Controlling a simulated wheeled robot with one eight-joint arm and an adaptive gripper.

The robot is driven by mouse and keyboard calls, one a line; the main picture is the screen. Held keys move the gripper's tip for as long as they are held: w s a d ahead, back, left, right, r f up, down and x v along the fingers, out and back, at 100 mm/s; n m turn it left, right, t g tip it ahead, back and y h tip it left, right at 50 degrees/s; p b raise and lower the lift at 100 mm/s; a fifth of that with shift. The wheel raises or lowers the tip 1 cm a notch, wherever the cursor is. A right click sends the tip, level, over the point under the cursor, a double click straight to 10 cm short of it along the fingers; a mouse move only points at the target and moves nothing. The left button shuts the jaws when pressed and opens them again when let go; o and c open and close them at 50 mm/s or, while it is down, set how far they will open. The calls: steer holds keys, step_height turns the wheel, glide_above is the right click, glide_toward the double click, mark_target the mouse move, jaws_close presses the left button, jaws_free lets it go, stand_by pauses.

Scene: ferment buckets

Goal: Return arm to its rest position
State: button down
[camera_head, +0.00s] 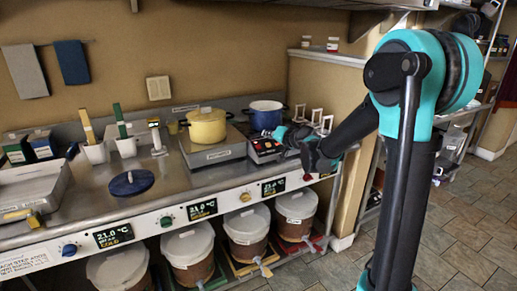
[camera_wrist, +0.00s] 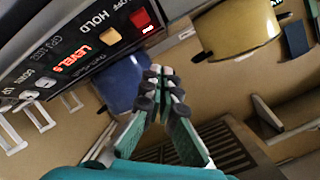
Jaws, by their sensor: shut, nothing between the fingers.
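My teal and black arm (camera_head: 400,110) rises at the right of the head view and bends down to the left over the counter. My gripper (camera_head: 276,132) is just above the red-lit appliance in front of the blue pot. The control panel (camera_wrist: 85,60) with red lit text is close to the fingers there. Exact clearance cannot be told.
A yellow pot (camera_head: 207,127) stands on a burner left of my gripper. The steel counter (camera_head: 165,190) has a blue lid (camera_head: 131,184) and several tools. Several lidded buckets (camera_head: 247,225) stand below. A partition wall (camera_head: 325,90) is behind my forearm. The tiled floor (camera_head: 465,230) at right is open.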

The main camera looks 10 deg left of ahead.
steer(key=s+d+f+g+h, duration=0.2)
steer(key=s+d+f, duration=0.4)
steer(key=s+d, duration=0.3)
steer(key=s+d+f+g+h, duration=0.3)
steer(key=s+d+f, duration=0.4)
steer(key=s, duration=0.8)
steer(key=s+d+f+g+h, duration=0.2)
steer(key=s+d+f+h, duration=0.2)
steer(key=s+d+f, duration=0.3)
steer(key=s+d, duration=0.4)
steer(key=s, duration=0.1)
steer(key=shift+s+f+n+g, duration=0.2)
steer(key=shift+s+n+g, duration=0.1)
steer(key=shift+n, duration=0.1)
